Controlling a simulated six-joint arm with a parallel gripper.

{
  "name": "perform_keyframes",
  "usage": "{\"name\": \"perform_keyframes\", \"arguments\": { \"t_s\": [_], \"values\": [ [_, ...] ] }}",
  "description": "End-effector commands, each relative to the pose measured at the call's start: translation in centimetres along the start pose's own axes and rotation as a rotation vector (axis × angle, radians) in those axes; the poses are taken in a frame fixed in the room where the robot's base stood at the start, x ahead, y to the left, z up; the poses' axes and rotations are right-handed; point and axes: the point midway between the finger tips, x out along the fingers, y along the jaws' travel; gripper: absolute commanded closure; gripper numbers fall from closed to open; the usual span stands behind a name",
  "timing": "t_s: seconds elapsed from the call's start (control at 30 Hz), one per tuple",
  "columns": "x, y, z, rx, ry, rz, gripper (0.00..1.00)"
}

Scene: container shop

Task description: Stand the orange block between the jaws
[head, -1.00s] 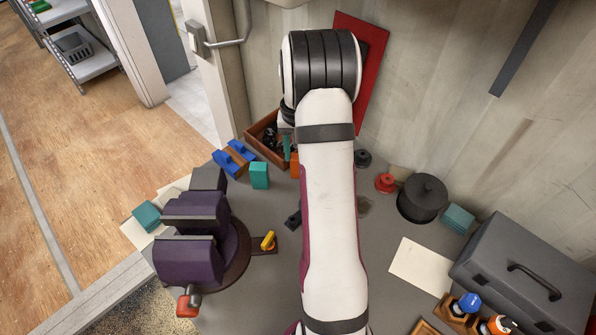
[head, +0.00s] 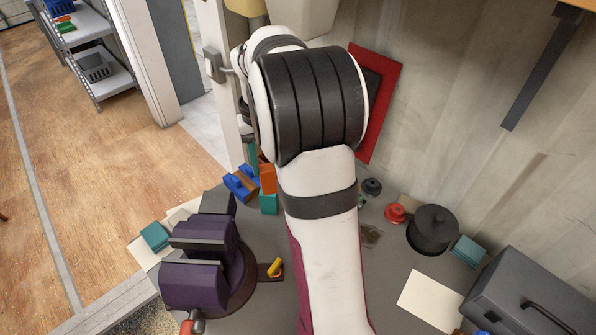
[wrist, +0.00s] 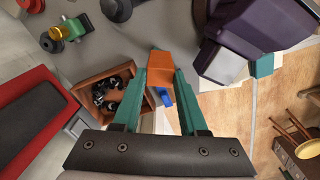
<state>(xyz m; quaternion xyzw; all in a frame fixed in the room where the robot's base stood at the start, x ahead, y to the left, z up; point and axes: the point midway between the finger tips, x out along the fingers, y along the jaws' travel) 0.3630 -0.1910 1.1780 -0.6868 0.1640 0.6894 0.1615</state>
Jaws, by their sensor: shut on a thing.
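The orange block (wrist: 160,68) is held between the green fingertips of my gripper (wrist: 166,80) in the wrist view. In the head view the block (head: 267,178) shows left of my arm, and the gripper is largely hidden behind the arm. The purple vise (head: 190,275) stands on the bench at left, its grey-faced jaws apart with no block seen between them. The vise also shows at upper right in the wrist view (wrist: 270,22). The block is held apart from the vise, on its far side.
Another teal block (head: 155,236) is left of the vise. A wooden box of dark parts (wrist: 112,95) and a yellow-handled fitting (head: 274,267) are also near.

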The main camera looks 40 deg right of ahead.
Motion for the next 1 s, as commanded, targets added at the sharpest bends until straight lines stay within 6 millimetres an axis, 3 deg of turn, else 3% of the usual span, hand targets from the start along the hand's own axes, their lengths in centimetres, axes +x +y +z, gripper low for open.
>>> {"name": "perform_keyframes", "arguments": {
  "t_s": [0.1,0.2,0.43,0.8,1.0],
  "values": [
    [-3.2,-3.7,1.7,-0.151,0.007,0.001,1.0],
    [-5.3,-6.1,3.4,-0.261,0.006,0.0,1.0],
    [-8.8,-10.4,7.2,-0.383,0.006,-0.004,1.0],
    [-9.5,-15.8,11.6,0.126,0.004,-0.005,1.0],
    [-9.5,-17.1,13.0,0.305,0.003,-0.006,1.0]
  ]
}}
